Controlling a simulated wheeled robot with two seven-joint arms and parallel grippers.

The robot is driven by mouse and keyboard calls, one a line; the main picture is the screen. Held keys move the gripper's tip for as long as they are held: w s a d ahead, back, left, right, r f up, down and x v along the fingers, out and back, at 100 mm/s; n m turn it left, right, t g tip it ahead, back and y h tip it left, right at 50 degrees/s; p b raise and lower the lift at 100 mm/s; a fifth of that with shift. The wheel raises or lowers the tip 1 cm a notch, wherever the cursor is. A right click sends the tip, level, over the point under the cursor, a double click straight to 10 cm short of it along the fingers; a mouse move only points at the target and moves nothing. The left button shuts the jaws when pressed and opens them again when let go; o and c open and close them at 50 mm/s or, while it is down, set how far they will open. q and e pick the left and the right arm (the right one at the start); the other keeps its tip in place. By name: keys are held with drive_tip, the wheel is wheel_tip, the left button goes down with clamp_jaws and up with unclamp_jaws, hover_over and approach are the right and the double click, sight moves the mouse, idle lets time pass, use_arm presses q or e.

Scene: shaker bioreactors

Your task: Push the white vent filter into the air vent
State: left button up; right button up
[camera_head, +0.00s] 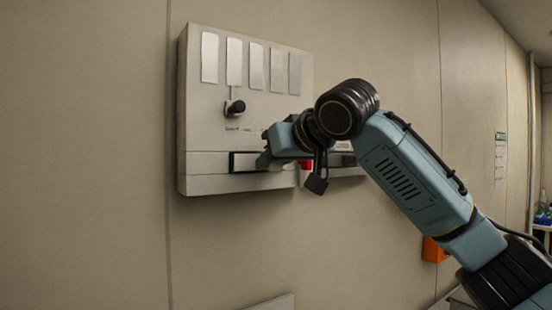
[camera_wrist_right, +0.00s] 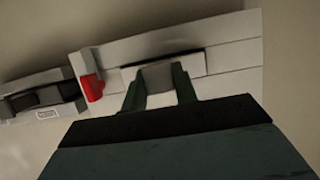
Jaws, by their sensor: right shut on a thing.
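The vent filter (camera_wrist_right: 157,78) shows in the right wrist view as a pale block, shaded grey, between my right fingertips. My right gripper (camera_wrist_right: 159,88) is shut on it, in front of a dark rectangular slot, the air vent (camera_wrist_right: 192,64). In the head view the air vent (camera_head: 244,162) is a black-framed opening low on a wall-mounted white box. My right gripper (camera_head: 264,160) is at this opening, and the filter is hidden there by the gripper. How deep the filter sits in the slot cannot be told. My left gripper is not in view.
The white box (camera_head: 204,130) carries several pale strips and a black knob (camera_head: 235,107). A red part (camera_wrist_right: 92,88) stands beside the slot, with another dark recess (camera_wrist_right: 40,97) beyond it. A black padlock-like piece (camera_head: 317,184) hangs below my wrist. An orange box (camera_head: 434,250) is lower right.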

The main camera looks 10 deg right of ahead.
drive_tip(key=shift+w+a, duration=0.1)
drive_tip(key=shift+w, duration=0.1)
drive_tip(key=o, duration=1.1)
drive_tip(key=shift+c, duration=0.2)
drive_tip(key=b+v, duration=0.3)
drive_tip(key=v, duration=1)
drive_tip(key=shift+s, duration=0.1)
